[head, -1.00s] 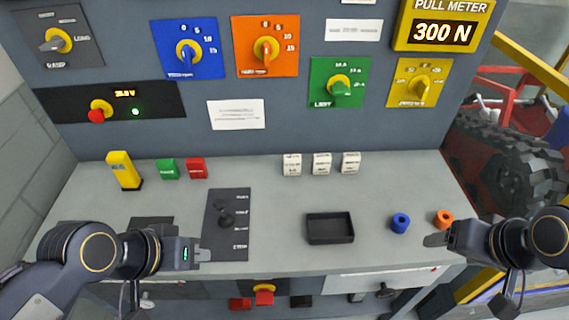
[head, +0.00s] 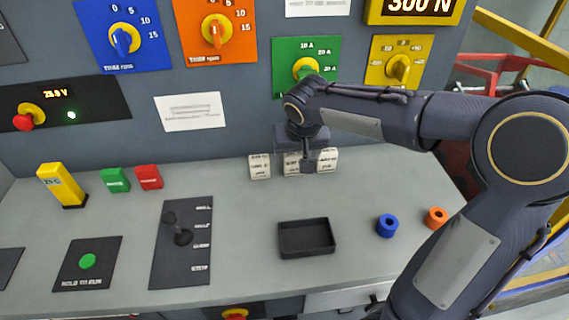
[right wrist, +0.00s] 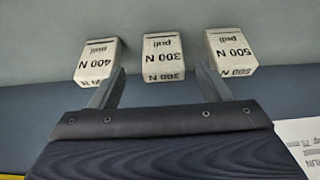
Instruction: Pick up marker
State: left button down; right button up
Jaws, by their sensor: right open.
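Three white marker blocks stand in a row at the back of the grey bench: a left block (head: 259,166), a middle block (head: 291,167) and a right block (head: 328,161). In the right wrist view their labels appear upside down: 400 N (right wrist: 97,58), 300 N (right wrist: 163,55) and 500 N (right wrist: 231,51), each with "pull". My right gripper (head: 307,167) is in front of the middle block and partly covers it. In the right wrist view its fingers (right wrist: 160,76) are open and apart, with the 300 N block between and beyond them. My left gripper is out of view.
The pull meter (head: 415,8) reads 300 N. A black tray (head: 283,250), a blue ring (head: 387,226) and an orange ring (head: 436,218) sit on the bench. A joystick plate (head: 170,265) and yellow, green and red blocks are at left. The panel rises close behind the markers.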

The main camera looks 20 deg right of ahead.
aim_at(293, 161)
jog(key=x, duration=0.6)
jog(key=shift+w+a+f, duration=0.1)
jog(key=shift+w+f, duration=0.1)
jog(key=shift+w, duration=0.2)
jog(key=c, duration=1.1)
jog(key=shift+r, duration=0.15)
